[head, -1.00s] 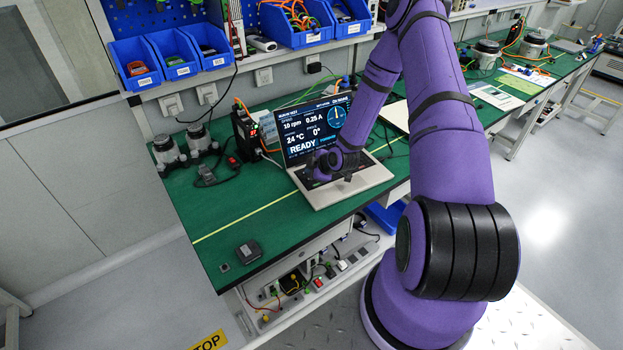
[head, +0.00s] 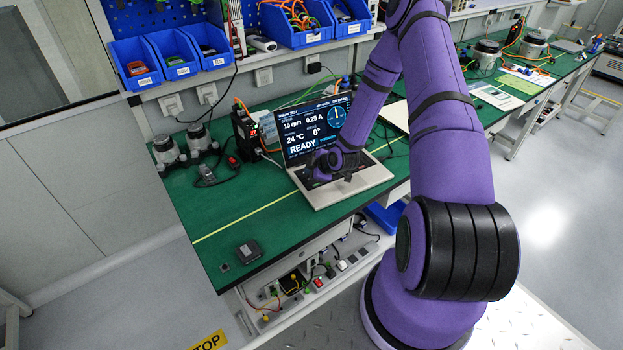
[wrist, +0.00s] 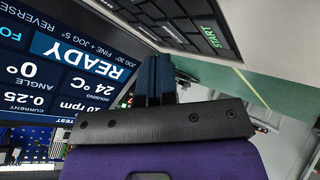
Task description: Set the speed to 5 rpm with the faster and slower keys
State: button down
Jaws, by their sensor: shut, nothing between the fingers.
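The laptop's screen (head: 312,128) stands open on the green bench and reads 10 rpm, 0.25 A, 24 °C, 0° and READY. The same screen (wrist: 60,75) shows upside down at the left of the wrist view. Its keyboard deck (head: 350,190) is partly covered by my wrist. Dark keys (wrist: 165,22) show at the top of the wrist view, one marked START (wrist: 209,36) in green. The faster and slower labels are not readable. My gripper (wrist: 154,60) is shut and empty, its fingertips at the keys; I cannot tell whether they touch one.
A black box (head: 244,137) with cables stands left of the laptop, near two grey motor-like units (head: 168,153). A small dark box (head: 249,251) lies at the bench's near left. Blue bins (head: 135,66) hang above. The bench's front left is mostly clear.

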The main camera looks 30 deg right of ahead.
jog(key=shift+f, duration=0.15)
jog(key=shift+f, duration=0.3)
jog(key=shift+f, duration=0.25)
dwell(0.8)
jog(key=shift+s+f, duration=0.25)
jog(key=shift+f, duration=0.1)
dwell(0.6)
jog(key=shift+r, duration=0.1)
jog(key=shift+w+r, duration=0.2)
jog(key=shift+r, duration=0.5)
jog(key=shift+r, duration=2.55)
